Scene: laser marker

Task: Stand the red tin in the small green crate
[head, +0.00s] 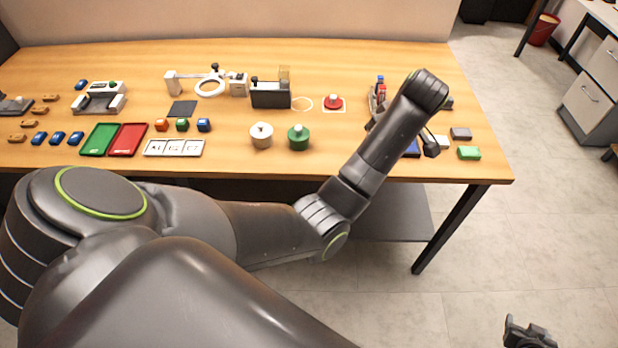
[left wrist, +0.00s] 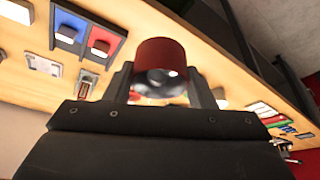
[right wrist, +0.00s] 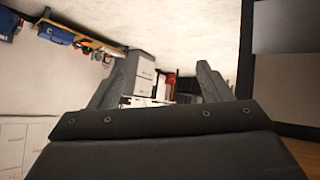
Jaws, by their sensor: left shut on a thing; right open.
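The red tin (left wrist: 161,57) is between the fingers of my left gripper (left wrist: 163,88), which is shut on it. The tin and this gripper are hidden behind my left arm in the head view. A small green box-like thing (head: 468,153) lies near the table's front right corner; it is too small to tell whether it is the crate. A shallow green tray (head: 92,150) lies at the front left, beside a red one. My right gripper (head: 527,333) is low at the bottom right, off the table. It is open and empty in the right wrist view (right wrist: 160,82).
The wooden table (head: 230,60) holds a white tin (head: 261,136), a green tin (head: 298,139), a dark box (head: 270,95) and several small blocks at left. A grey block (head: 461,133) lies behind the green box-like thing. My left arm crosses the table's front edge.

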